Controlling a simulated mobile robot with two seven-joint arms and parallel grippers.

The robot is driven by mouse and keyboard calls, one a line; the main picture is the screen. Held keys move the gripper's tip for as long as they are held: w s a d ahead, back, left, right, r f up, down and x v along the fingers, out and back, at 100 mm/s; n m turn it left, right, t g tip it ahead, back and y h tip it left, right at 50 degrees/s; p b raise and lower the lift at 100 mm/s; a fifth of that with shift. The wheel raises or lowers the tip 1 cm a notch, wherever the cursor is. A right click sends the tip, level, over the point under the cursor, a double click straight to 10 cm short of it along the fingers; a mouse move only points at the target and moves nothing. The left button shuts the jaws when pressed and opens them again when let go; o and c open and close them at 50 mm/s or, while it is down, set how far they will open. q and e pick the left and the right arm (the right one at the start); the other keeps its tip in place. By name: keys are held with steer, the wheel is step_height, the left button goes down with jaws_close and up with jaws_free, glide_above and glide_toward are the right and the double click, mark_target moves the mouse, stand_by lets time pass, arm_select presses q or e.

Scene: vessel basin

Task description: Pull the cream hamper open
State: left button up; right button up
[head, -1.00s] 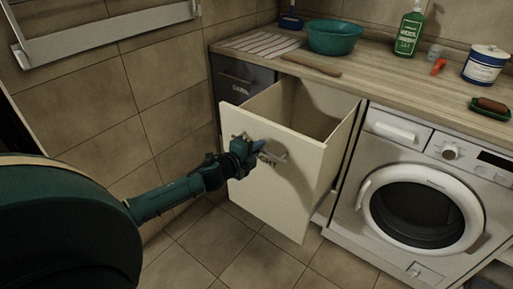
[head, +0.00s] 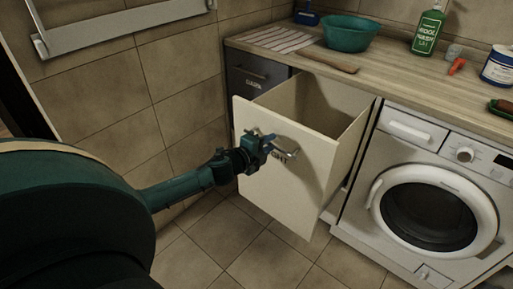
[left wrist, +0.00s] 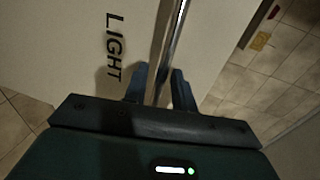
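The cream hamper (head: 305,190) stands pulled out from under the counter, with its front panel tilted outward and its empty-looking inside showing from above. A metal bar handle (head: 287,154) is on its front. My left gripper (head: 268,143) is at the left part of this handle. In the left wrist view the gripper's two blue fingers (left wrist: 160,85) lie on either side of the handle bar (left wrist: 166,45), close against it. The word LIGHT shows on the cream front there. My right gripper is in neither view.
A dark drawer unit (head: 250,80) is left of the hamper and a white washing machine (head: 425,200) right of it. The wooden counter (head: 400,75) carries a teal basin (head: 350,34) and a green bottle (head: 427,32). The tiled floor in front is clear.

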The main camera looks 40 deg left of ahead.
arm_select(q)
steer(key=v, duration=1.2)
steer(key=shift+s, duration=0.25)
steer(key=shift+r, duration=0.1)
